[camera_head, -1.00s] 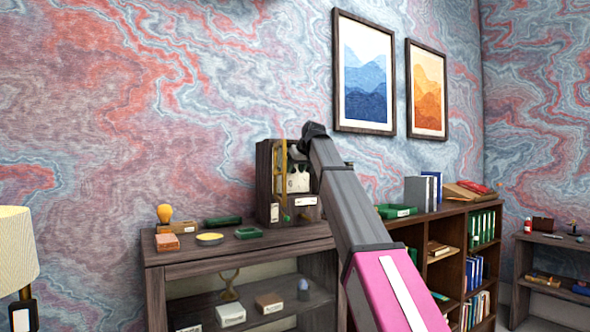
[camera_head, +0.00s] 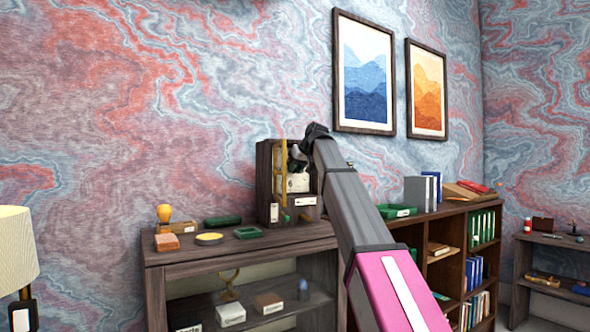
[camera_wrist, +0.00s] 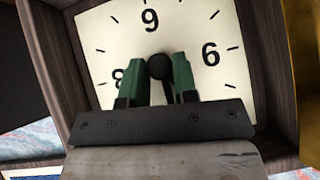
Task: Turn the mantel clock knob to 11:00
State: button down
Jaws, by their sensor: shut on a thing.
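The mantel clock (camera_head: 266,184) is a dark wooden case standing on top of the shelf unit. Its pale face (camera_head: 297,183) is partly covered by my gripper (camera_head: 299,158) in the head view. In the wrist view the square white face (camera_wrist: 112,38) shows tilted, with a 9 at the top, a 6 at the right and a partly hidden numeral at the lower left. The round dark knob (camera_wrist: 159,66) sits at its middle. My gripper (camera_wrist: 160,72) has its green fingers on either side of the knob, shut on it.
A bookcase (camera_head: 440,232) with binders stands to the right. A gold post (camera_wrist: 308,60) runs close by the face's right side.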

jog(key=c, duration=0.9)
grip_release()
jog(key=v, duration=1)
jog(key=shift+s+d+r, duration=0.2)
jog(key=shift+s+r, duration=0.05)
jog(key=shift+s, duration=0.05)
